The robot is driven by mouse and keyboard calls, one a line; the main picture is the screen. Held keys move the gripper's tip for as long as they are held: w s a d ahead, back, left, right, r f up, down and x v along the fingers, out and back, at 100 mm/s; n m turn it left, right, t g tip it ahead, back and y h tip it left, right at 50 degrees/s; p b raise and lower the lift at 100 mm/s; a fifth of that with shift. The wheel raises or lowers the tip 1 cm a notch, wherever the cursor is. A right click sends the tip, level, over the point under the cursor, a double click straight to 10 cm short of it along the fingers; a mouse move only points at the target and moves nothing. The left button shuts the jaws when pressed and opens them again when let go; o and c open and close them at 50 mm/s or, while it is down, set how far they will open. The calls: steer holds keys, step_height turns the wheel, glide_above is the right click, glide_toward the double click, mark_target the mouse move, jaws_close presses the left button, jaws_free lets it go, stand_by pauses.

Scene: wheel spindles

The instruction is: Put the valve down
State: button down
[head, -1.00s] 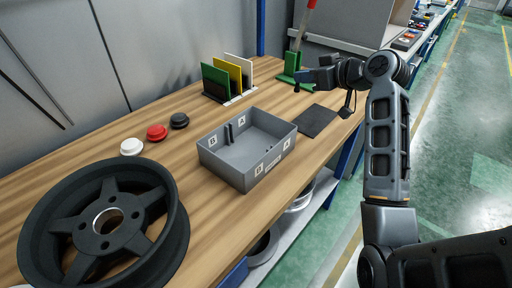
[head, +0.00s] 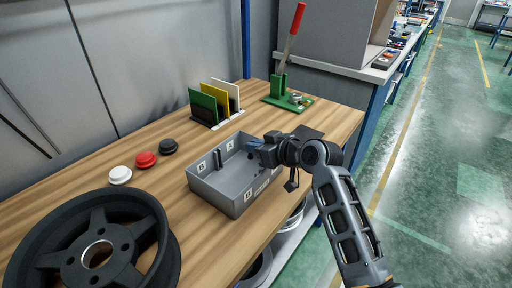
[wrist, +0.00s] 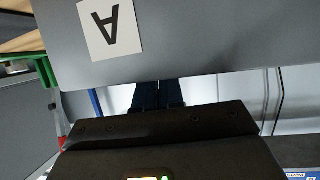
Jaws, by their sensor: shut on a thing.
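My gripper (head: 254,147) is over the far right part of the grey open box (head: 212,193), by its letter-marked walls. The box has a small divider inside and stands on the wooden bench. In the wrist view a grey box wall (wrist: 200,45) with an upside-down "A" label fills the upper part. The dark blue fingers (wrist: 158,95) are close together, and their tips pass out of sight behind that wall. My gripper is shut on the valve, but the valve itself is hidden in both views. I cannot tell whether it touches the box floor.
A green stand (head: 287,98) with a red lever is at the back. Green, yellow and white plates (head: 210,107) stand behind the box. White (head: 120,175), red (head: 146,160) and black (head: 168,146) round caps lie left. A large black wheel (head: 150,230) is at front left.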

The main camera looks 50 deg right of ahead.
steer(key=shift+f, duration=0.25)
steer(key=shift+f+b, duration=0.45)
steer(key=shift+f, duration=0.05)
steer(key=shift+f, duration=0.1)
steer(key=c, duration=1.3)
jaws_free()
steer(key=shift+f, duration=0.15)
steer(key=shift+o, duration=0.2)
